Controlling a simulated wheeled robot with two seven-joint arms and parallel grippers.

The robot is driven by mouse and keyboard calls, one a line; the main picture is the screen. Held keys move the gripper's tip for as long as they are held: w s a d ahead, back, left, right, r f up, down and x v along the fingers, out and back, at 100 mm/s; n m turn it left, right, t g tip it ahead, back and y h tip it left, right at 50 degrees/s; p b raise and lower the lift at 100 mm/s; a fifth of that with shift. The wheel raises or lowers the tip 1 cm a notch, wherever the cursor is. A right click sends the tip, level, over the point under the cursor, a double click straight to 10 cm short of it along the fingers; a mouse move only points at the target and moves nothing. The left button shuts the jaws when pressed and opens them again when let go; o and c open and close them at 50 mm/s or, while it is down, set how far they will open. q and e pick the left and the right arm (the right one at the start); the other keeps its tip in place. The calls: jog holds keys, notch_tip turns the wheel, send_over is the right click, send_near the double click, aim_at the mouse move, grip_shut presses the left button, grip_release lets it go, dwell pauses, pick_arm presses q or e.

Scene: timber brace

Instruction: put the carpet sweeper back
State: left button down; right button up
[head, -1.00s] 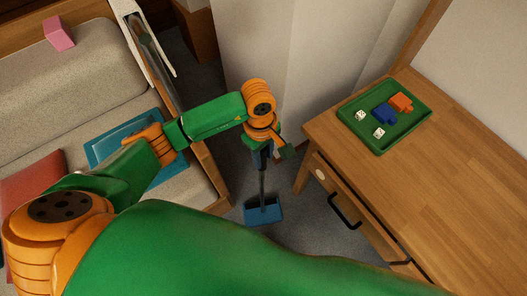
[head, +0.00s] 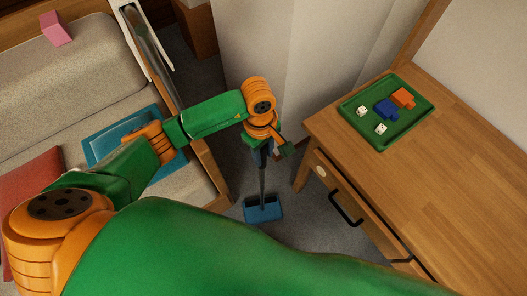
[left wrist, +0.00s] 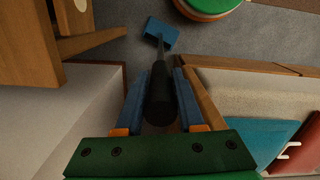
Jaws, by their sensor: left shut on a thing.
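The carpet sweeper has a blue head (head: 263,208) and a thin dark upright handle. In the head view its head is low over or on the grey floor, between the sofa and the wooden desk; I cannot tell whether it touches. My left gripper (head: 262,158) is shut on the handle near its top. In the left wrist view the dark handle (left wrist: 161,98) runs between the blue fingers of the left gripper (left wrist: 168,100), with the blue head (left wrist: 162,33) at its far end. My right gripper is not in view.
The wooden desk (head: 470,165) stands close on the right, with a green tray (head: 408,132) of dice and blocks. A pale wall (head: 290,55) stands behind.

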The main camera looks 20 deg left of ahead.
pick_arm(q)
jog(key=shift+f, duration=0.1)
jog(key=shift+c, duration=2.2)
grip_release()
jog(key=r, duration=0.7)
jog(key=shift+a+r, duration=0.1)
jog(key=shift+a, duration=0.1)
